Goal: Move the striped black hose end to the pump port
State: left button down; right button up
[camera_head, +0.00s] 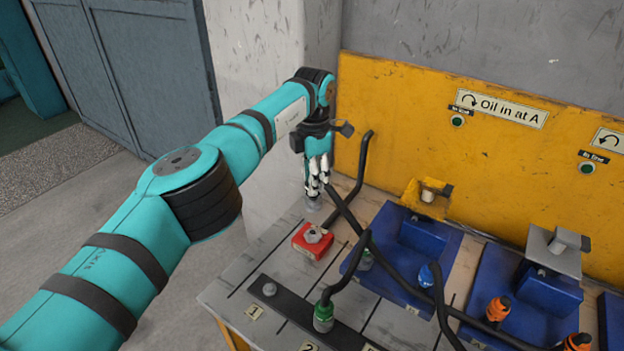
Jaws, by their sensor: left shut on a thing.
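My left gripper (318,178) points down at the back left of the bench, with its fingers closed on the end of a black hose (345,212). The hose runs from the fingers down to the right. The fingers cover the held end, and I cannot make out stripes on it. Just below the fingertips is a small grey, round fitting (313,203) at the bench's back left edge; I cannot tell whether anything touches it. No part is labelled as the pump port, so I cannot tell which one it is. My right gripper is not in view.
A red block with a grey knob (314,241) sits in front of the gripper. A dark numbered strip (290,308) holds a green-collared hose end (324,316). Blue units (400,255) and orange-collared hose ends (497,309) stand right. A yellow panel (420,130) rises behind.

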aim_at(313, 209)
pick_arm(q)
jog(key=shift+f+b, duration=2.95)
jog(key=shift+f, duration=1.15)
jog(key=shift+f+b, duration=0.15)
jog(key=shift+b, duration=0.25)
jog(key=shift+f+b, duration=0.55)
jog(key=shift+f, duration=0.15)
jog(key=c, duration=1)
grip_release()
jog(key=shift+o, duration=1.2)
jog(key=shift+r, duration=0.1)
jog(key=shift+s, duration=0.1)
